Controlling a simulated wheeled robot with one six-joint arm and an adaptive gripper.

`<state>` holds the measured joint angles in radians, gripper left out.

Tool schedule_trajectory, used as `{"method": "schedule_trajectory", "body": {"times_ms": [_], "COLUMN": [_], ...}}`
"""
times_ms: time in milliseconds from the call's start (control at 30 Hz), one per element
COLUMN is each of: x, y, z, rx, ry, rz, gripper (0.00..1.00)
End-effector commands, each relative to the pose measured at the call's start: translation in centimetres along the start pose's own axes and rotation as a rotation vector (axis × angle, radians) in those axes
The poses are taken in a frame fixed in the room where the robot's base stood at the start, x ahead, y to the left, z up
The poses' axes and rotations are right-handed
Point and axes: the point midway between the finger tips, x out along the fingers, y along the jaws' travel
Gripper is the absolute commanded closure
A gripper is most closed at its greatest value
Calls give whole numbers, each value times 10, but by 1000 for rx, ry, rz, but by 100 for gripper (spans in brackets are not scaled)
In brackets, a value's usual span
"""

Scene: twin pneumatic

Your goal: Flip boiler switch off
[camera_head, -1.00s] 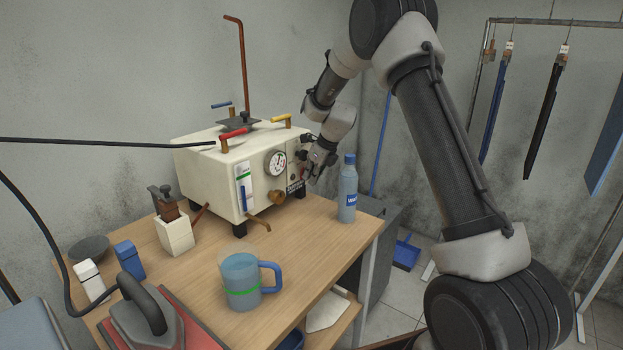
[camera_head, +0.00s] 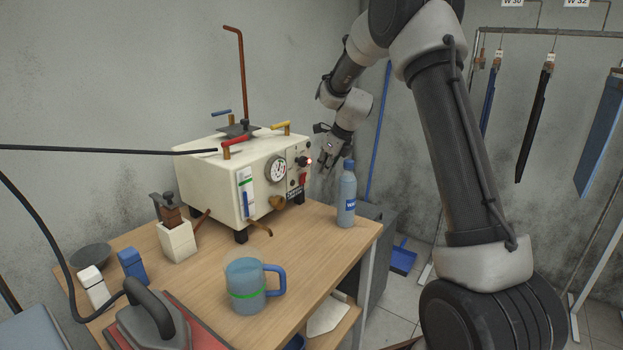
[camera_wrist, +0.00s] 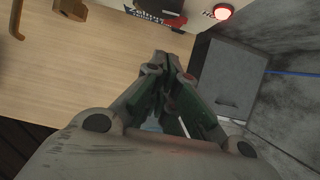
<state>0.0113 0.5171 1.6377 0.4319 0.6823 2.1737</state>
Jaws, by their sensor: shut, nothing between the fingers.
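My gripper (camera_head: 322,167) is just right of the panel, apart from the switch. In the wrist view my gripper (camera_wrist: 171,62) has its fingertips together, with nothing between them.
A blue bottle (camera_head: 347,196) stands close below my gripper near the table's right edge. A blue-handled mug (camera_head: 245,290), a clothes iron (camera_head: 150,325) and a cream box (camera_head: 178,240) are farther forward and left. A grey cabinet (camera_wrist: 228,80) is beside the table.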

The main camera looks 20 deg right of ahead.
Motion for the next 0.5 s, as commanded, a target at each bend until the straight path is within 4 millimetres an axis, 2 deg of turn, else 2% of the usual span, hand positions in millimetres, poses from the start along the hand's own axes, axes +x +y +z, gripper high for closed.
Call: {"method": "schedule_trajectory", "body": {"times_ms": [100,200,500], "x": [-16,-23,-26], "y": [-5,-7,-8], "z": [-6,-9,-10], "rx": [-1,-2,-3], "ry": [0,0,1], "rz": [0,0,2], "gripper": [100,100,100]}}
